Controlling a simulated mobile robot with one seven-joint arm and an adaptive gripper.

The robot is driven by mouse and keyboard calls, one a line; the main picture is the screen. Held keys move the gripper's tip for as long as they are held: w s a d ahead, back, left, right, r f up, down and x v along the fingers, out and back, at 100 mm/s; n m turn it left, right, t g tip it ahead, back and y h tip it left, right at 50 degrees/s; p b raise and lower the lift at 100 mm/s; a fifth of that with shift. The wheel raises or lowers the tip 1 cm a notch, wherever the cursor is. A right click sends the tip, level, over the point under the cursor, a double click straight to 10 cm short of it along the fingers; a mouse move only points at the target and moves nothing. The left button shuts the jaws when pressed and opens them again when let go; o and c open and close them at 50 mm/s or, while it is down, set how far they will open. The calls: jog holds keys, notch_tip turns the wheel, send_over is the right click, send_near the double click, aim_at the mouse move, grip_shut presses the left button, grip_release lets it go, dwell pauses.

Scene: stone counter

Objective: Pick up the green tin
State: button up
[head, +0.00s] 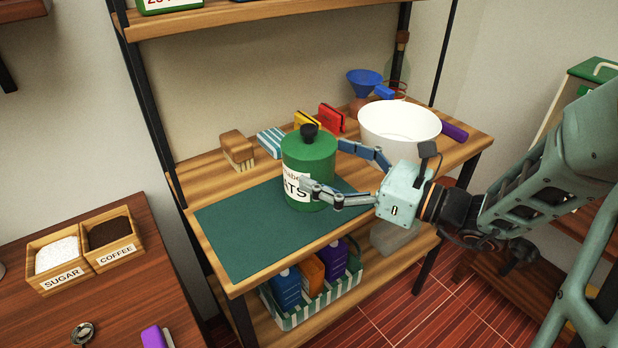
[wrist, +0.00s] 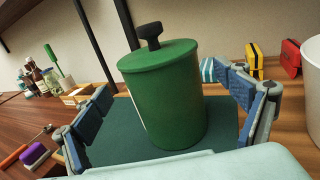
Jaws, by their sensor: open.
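The green tin (head: 318,155) stands upright on a dark green mat (head: 240,240) on the wooden shelf table. It has a black knob on its lid and a white label partly covered by a finger in the head view. My gripper (head: 325,170) is open, with one finger in front of the tin and the other behind its right side. In the wrist view the tin (wrist: 165,105) stands between the two spread fingers, with dark mat showing on both sides of it. From these views I cannot tell whether a finger touches it.
A white bowl (head: 400,124) stands right of the tin, close behind my gripper. A brush (head: 238,150), a striped item (head: 271,142), and yellow and red (head: 331,119) items line the back. An upper shelf (head: 230,17) hangs above. The mat's left part is clear.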

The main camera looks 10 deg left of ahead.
jog(key=x, duration=0.4)
jog(key=shift+w+a+f+b, duration=0.1)
jog(key=shift+w+f+b, duration=0.1)
jog(key=shift+b, duration=0.15)
jog(key=shift+c, duration=0.7)
jog(key=c, duration=1.5)
jog(key=shift+c, duration=0.4)
jog(key=shift+r, duration=0.2)
